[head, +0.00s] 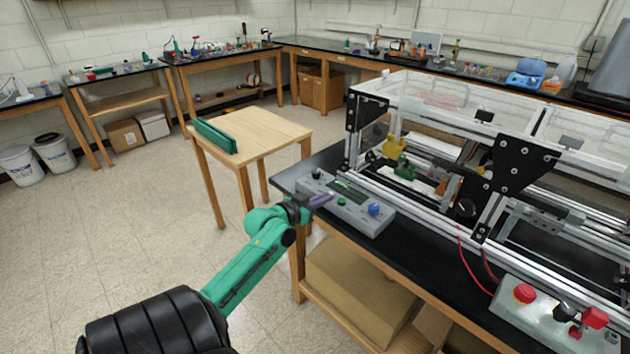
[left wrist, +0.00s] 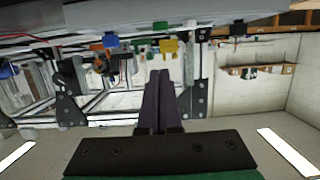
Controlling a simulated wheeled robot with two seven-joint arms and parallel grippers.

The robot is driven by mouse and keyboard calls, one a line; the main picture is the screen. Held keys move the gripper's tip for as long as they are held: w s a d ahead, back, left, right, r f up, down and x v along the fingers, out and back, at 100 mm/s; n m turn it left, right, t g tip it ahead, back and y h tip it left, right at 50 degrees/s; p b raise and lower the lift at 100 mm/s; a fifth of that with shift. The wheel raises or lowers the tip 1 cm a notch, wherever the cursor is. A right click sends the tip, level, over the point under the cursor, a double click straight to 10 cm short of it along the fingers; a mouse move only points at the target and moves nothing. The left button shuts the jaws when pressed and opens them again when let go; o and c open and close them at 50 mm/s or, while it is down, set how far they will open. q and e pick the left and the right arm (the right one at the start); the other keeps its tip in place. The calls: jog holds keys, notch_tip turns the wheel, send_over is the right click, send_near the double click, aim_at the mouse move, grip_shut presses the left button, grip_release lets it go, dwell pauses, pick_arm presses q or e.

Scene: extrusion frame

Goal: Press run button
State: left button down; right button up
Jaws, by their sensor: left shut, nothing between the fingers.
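A grey control box (head: 352,217) sits on the front edge of the black bench top. On it are a green button (head: 341,201), a blue knob (head: 374,209), a black knob (head: 316,173) and a dark display (head: 348,190); I cannot read any labels. My left gripper (head: 325,200), with purple fingers, is shut and empty by the box's near left edge, beside the green button. I cannot tell if it touches the box. My right gripper is out of view.
A clear-walled aluminium extrusion frame (head: 430,120) stands behind the box. A second grey panel (head: 550,320) with red buttons and a black knob is at lower right, with red wires nearby. A wooden table (head: 265,135) stands at left; the floor there is open.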

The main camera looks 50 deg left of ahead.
pick_arm(q)
jog(key=shift+v, duration=1.65)
